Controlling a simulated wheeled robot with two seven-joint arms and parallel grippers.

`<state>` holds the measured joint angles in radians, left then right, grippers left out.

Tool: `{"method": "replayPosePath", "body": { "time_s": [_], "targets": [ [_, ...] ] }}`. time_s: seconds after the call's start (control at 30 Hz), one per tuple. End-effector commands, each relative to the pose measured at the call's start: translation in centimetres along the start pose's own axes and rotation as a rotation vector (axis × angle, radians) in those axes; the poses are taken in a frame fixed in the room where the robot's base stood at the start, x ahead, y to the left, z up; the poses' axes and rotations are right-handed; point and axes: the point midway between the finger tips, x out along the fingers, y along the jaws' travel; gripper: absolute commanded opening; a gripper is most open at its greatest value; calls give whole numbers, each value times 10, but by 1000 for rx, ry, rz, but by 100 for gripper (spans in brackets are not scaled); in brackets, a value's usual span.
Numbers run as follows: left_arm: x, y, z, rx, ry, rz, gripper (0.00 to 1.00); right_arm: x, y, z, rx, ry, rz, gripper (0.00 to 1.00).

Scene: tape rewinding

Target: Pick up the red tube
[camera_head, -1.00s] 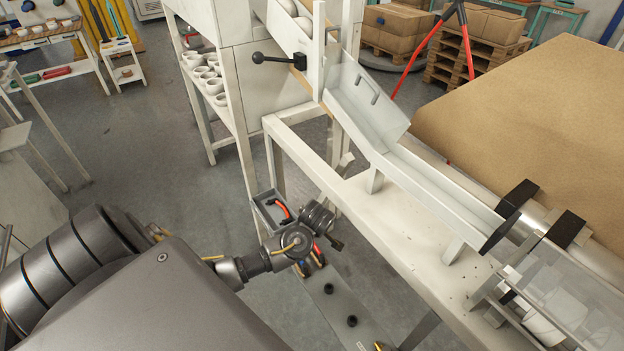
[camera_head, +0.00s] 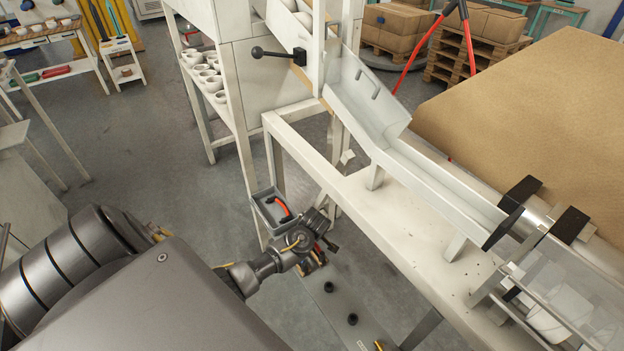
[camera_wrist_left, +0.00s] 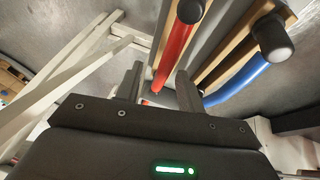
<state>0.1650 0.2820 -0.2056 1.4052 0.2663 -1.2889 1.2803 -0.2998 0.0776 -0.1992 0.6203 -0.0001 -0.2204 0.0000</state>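In the left wrist view, a red tube (camera_wrist_left: 176,48) with a dark rounded end cap runs down toward the gap between the fingers of my left gripper (camera_wrist_left: 160,72). The fingers stand apart, one on each side of the tube's lower part in the picture; I cannot tell whether either touches it. In the head view my left gripper (camera_head: 325,250) is beside the white bench frame, largely hidden by its own wrist. A curved red-orange piece (camera_head: 282,207) shows in a small grey tray (camera_head: 262,215) just behind the wrist. My right gripper is not in view.
A blue tube (camera_wrist_left: 240,84) with a dark cap lies right of the red one, near wooden strips. The white bench (camera_head: 345,200) and its legs stand close right of my left arm. A low grey panel (camera_head: 340,305) with dark knobs is below.

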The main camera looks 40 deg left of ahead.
Motion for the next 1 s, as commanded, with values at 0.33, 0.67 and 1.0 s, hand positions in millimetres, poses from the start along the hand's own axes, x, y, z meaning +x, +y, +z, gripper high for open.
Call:
{"method": "replayPosePath", "body": {
  "time_s": [0.33, 0.67, 1.0],
  "targets": [
    [11, 0, 0, -1, -1, 0, 38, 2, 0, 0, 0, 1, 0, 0],
    [11, 0, 0, 0, -1, 0, 0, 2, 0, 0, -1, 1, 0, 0],
    [10, 0, 0, 0, -1, 1, 0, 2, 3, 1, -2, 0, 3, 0]
  ]
}}
